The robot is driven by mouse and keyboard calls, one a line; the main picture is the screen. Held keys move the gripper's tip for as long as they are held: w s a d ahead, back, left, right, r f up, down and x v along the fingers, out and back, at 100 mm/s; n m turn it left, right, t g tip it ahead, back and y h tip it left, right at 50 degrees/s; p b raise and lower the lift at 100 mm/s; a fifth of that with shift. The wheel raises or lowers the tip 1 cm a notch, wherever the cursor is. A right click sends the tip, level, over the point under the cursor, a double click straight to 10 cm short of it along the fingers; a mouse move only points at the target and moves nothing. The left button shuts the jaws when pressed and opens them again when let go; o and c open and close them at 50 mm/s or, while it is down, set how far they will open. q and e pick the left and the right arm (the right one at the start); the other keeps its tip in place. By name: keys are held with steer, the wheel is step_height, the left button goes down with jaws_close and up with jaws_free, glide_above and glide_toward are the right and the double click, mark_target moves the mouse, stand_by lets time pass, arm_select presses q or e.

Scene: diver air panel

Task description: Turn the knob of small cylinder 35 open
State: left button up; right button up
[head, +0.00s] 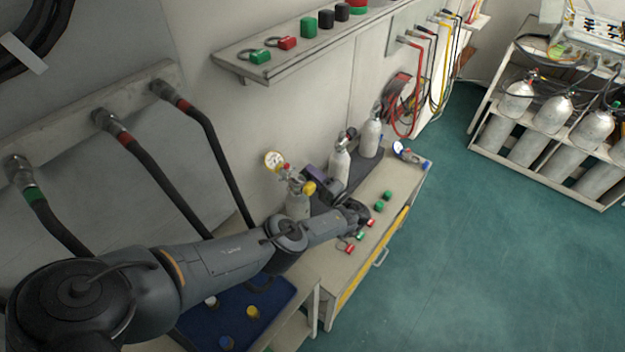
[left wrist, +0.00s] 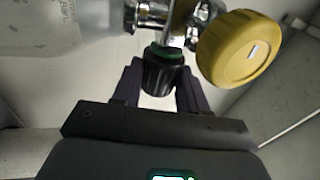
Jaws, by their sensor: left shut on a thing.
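A small grey cylinder (head: 297,207) stands on the bench by the wall, with a valve, a gauge (head: 273,160) and a yellow cap (head: 309,188) on top. No number 35 is readable on it. In the left wrist view the cylinder body (left wrist: 55,28) lies at upper left, with the yellow cap (left wrist: 240,47) at right. A black knob with a green ring (left wrist: 160,73) sits between the fingers of my left gripper (left wrist: 160,88), which is shut on it. In the head view my left gripper (head: 314,180) is beside the valve. My right gripper is not in view.
Two more small cylinders (head: 340,168) (head: 370,138) stand farther along the bench. Small red and green blocks (head: 383,208) lie on the bench top. A blue tray (head: 240,318) is below my left arm. Black hoses (head: 165,182) hang from the wall at left.

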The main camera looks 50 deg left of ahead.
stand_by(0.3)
arm_select(q)
steer(key=o, duration=1.1)
steer(key=shift+d, duration=0.1)
steer(key=b+v, duration=0.4)
steer(key=v, duration=0.6)
steer(key=shift+d+f, duration=0.25)
